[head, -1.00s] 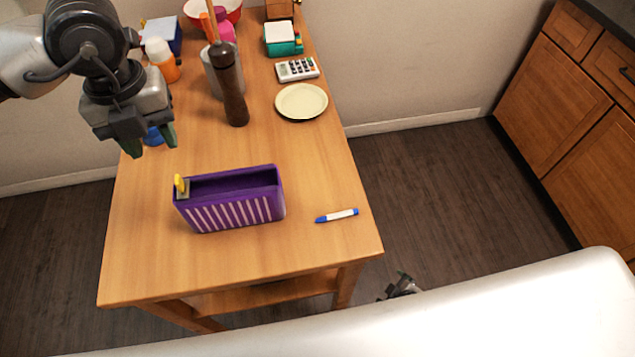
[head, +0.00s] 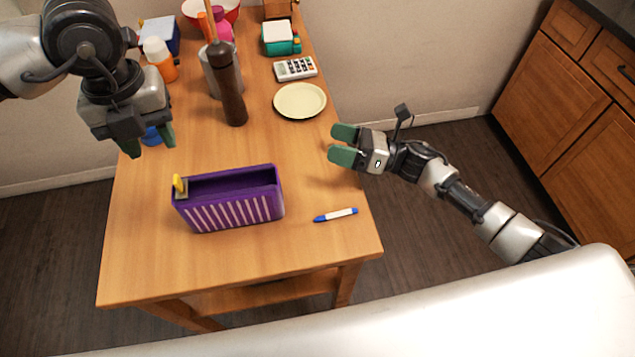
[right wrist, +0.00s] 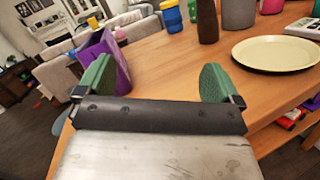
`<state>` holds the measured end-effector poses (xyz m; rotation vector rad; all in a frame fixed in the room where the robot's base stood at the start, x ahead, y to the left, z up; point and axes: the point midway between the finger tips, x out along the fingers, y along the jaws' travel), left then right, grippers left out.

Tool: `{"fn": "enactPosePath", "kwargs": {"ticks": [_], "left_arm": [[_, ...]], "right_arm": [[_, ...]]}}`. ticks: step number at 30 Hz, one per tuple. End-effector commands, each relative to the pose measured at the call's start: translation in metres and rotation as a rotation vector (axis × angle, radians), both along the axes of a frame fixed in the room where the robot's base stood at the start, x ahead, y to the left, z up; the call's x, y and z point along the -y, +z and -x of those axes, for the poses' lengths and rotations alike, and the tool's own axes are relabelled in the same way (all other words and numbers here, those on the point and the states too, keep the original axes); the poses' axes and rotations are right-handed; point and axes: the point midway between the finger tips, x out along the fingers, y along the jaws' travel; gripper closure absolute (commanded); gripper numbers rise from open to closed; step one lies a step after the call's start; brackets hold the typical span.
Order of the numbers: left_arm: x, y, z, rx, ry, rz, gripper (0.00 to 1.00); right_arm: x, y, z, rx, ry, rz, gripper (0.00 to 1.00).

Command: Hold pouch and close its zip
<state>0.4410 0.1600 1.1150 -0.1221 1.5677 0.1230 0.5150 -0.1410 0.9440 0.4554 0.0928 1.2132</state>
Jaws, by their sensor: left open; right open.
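The purple pouch (head: 232,208) with white stripes stands upright on the wooden table, its top open. A yellow zip pull (head: 179,183) sits at its top left end. In the right wrist view part of the pouch (right wrist: 118,66) shows behind the left green finger. My left gripper (head: 147,140) is open and empty above the table's left edge, behind and left of the pouch. My right gripper (head: 342,145) is open and empty over the table's right edge, to the right of and behind the pouch; its fingers also show in the right wrist view (right wrist: 155,85).
A blue and white marker (head: 336,215) lies right of the pouch. A cream plate (head: 300,101), a calculator (head: 296,69), a dark pepper mill (head: 230,90) and an orange bottle (head: 161,60) stand farther back. The table between pouch and plate is clear.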

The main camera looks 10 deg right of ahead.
Motion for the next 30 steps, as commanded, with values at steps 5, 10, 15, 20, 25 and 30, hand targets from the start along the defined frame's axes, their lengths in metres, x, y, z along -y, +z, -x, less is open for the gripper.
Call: {"fn": "enactPosePath", "kwargs": {"ticks": [5,10,15,20,25,30], "left_arm": [[0.0,0.0,0.0,0.0,0.0,0.0,0.57],[0.0,0.0,0.0,0.0,0.0,0.0,0.57],[0.0,0.0,0.0,0.0,0.0,0.0,0.57],[0.0,0.0,0.0,0.0,0.0,0.0,0.57],[0.0,0.0,0.0,0.0,0.0,0.0,0.57],[0.0,0.0,0.0,0.0,0.0,0.0,0.57]], "right_arm": [[-0.046,-0.016,0.05,0.25,0.225,0.174,0.04],[-0.062,-0.026,0.073,0.355,0.322,0.235,0.04],[-0.078,-0.027,0.076,0.371,0.337,0.242,0.04],[-0.106,-0.027,0.075,0.37,0.336,0.238,0.04],[-0.137,-0.027,0.075,0.368,0.335,0.239,0.04],[-0.159,-0.027,0.075,0.366,0.333,0.239,0.04]]}}
